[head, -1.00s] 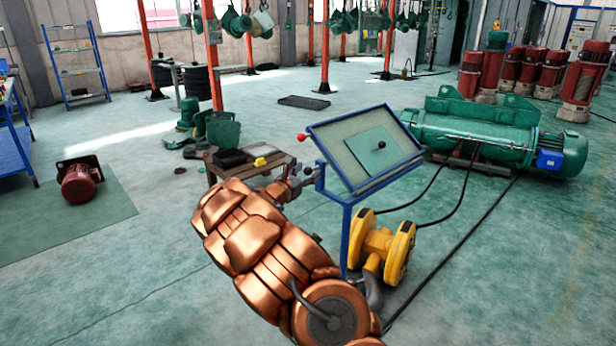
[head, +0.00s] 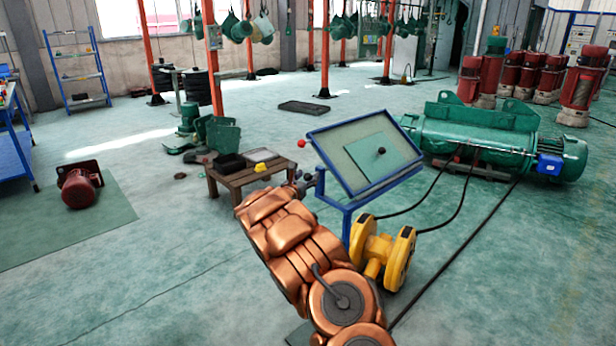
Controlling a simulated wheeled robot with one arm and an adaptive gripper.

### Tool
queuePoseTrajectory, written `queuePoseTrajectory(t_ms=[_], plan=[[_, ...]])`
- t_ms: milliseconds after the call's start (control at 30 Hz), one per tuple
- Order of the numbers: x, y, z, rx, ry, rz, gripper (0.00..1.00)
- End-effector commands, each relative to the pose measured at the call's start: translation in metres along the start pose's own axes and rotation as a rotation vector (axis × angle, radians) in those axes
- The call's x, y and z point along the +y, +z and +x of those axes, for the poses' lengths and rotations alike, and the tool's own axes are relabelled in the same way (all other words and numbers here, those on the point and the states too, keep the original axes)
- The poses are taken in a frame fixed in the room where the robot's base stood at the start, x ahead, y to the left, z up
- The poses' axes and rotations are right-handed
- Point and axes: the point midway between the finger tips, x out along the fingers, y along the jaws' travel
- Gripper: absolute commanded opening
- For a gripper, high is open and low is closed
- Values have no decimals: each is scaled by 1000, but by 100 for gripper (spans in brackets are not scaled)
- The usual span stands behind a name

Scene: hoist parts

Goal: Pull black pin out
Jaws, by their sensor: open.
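A black round-headed pin (head: 382,151) stands out from the light green plate (head: 365,158) on the tilted panel. The panel sits in a blue frame (head: 349,196) on a post. My gripper (head: 312,182) is small and dark at the far end of my copper-coloured arm, by the left edge of the blue frame. It is apart from the pin, to its left and lower in the picture. It is open, and I see nothing in it. My arm partly hides it.
A red ball knob (head: 301,143) sticks out left of the panel. A low wooden table (head: 238,180) with a black tray (head: 229,163) and a yellow item (head: 260,167) stands to the left. A yellow wheeled part (head: 376,256) is below the panel. A green hoist (head: 480,135) lies behind right.

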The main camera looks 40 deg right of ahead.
Motion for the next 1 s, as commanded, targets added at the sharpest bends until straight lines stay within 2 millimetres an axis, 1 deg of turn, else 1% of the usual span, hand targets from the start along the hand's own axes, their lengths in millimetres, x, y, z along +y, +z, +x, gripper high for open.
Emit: queuePoseTrajectory(t_ms=[133,433,467,900,1000], plan=[[-1,0,6,0,-2,-1,56],[-1,0,7,0,-1,-2,56],[-1,0,7,0,-1,-1,54],[0,0,7,0,0,-2,8],[0,0,6,0,1,-2,0]])
